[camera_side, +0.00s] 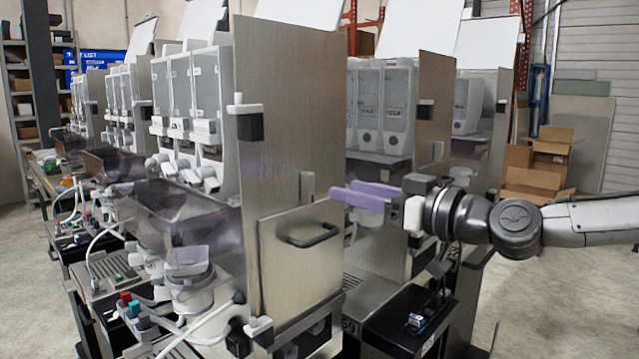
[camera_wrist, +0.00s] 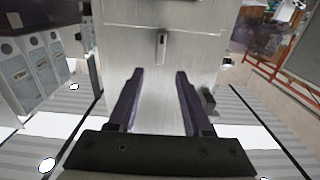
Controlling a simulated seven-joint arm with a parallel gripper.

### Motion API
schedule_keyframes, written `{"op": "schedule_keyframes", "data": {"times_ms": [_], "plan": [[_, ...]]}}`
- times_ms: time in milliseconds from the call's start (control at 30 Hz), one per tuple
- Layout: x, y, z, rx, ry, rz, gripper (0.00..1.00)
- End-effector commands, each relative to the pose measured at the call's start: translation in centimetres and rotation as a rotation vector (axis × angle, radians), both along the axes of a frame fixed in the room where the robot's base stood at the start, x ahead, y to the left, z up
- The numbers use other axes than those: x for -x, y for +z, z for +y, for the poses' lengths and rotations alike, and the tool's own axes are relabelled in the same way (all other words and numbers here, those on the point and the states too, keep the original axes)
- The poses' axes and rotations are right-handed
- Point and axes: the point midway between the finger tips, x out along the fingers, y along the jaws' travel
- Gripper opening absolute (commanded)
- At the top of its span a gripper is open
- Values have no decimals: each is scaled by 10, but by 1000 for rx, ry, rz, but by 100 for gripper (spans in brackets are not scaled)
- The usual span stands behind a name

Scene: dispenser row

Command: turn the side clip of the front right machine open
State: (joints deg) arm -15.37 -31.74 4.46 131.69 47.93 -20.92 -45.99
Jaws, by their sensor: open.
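The front right machine has a tall brushed-steel side panel (camera_side: 290,120). A small grey upright side clip (camera_side: 307,187) sits on this panel, just above a lower door with a black handle (camera_side: 314,236). In the wrist view the clip (camera_wrist: 162,46) stands upright on the panel, ahead of the fingertips and midway between them. My gripper (camera_side: 346,190) has purple fingers and comes in from the right, level with the clip. It is open and empty, with its fingertips apart from the clip. In the wrist view both fingers of my gripper (camera_wrist: 160,73) are spread in front of the panel.
A second machine with grey canisters (camera_side: 385,105) stands behind the gripper. A black latch block (camera_side: 249,122) sits on the panel's left edge. A black tray (camera_side: 408,315) lies below my arm. Cardboard boxes (camera_side: 540,160) stand far back right. Floor at the right is clear.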

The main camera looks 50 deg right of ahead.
Motion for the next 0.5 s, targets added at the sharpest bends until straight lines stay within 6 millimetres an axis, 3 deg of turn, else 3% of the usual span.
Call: {"op": "schedule_keyframes", "data": {"times_ms": [300,500], "plan": [[-49,-1,0,1,-1,3,50],[-71,0,0,1,-1,0,50]]}}
